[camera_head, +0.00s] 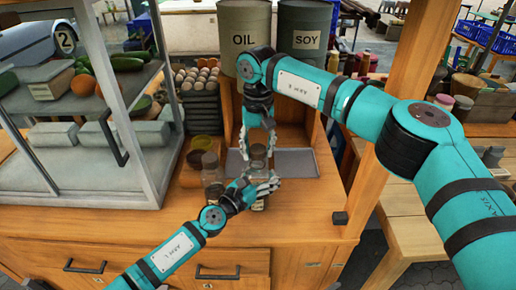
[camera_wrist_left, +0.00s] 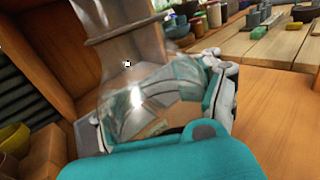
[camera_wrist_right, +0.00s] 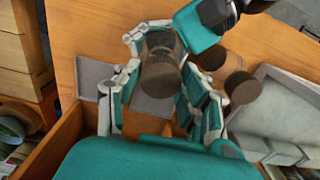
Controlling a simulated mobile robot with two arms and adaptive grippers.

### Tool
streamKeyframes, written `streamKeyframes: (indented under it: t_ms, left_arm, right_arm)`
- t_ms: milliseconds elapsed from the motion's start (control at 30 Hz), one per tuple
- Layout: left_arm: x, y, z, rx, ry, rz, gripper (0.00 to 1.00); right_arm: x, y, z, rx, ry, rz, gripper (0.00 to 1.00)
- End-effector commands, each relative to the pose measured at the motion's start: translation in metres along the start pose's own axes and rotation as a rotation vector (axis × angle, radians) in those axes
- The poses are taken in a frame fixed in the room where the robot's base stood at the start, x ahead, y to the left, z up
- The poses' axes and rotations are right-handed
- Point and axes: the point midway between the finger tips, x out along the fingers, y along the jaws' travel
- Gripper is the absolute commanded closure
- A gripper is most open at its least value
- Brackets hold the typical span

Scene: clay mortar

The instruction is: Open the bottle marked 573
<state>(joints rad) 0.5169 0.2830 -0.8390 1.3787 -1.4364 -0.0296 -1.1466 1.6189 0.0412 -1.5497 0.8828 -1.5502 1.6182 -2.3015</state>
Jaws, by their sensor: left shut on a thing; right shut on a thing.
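A clear glass bottle (camera_head: 258,160) stands upright over the counter near its front edge. My left gripper (camera_head: 256,185) is shut around its lower body; the left wrist view shows the glass (camera_wrist_left: 130,65) between the fingers. My right gripper (camera_head: 259,138) comes down from above and is shut on the bottle's top. In the right wrist view its fingers flank the dark brownish lid (camera_wrist_right: 160,76). Whether the lid is still seated is unclear. No number is readable on the bottle, so I cannot tell whether it is marked 573.
A glass display case (camera_head: 125,150) stands further left. Large OIL (camera_head: 243,20) and SOY (camera_head: 306,20) canisters are behind. A grey tray (camera_head: 296,163) lies to the right.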

Motion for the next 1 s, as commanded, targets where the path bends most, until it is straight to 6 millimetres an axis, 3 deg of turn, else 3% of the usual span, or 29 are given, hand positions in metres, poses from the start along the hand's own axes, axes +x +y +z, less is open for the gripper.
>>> streamKeyframes:
  t_ms: [233,533,767,800,1000]
  left_arm:
    - [0.0,0.0,0.0,0.0,-0.001,0.0,1.0]
    - [0.0,0.0,0.0,0.0,-0.001,0.0,1.0]
    - [0.0,0.0,0.001,0.0,-0.001,0.0,1.0]
    - [0.0,0.0,0.001,0.0,-0.001,0.0,0.47]
    - [0.0,0.0,0.001,0.0,-0.001,0.0,0.21]
  right_arm:
    - [-0.004,0.0,0.0,-0.001,0.001,0.0,0.97]
    - [-0.038,0.0,0.0,0.0,0.001,0.0,0.97]
    - [-0.04,0.0,0.0,0.0,-0.001,0.0,0.97]
    - [-0.04,0.0,0.0,0.0,-0.001,0.0,0.97]
    - [-0.04,0.0,0.0,-0.001,-0.001,0.0,0.97]
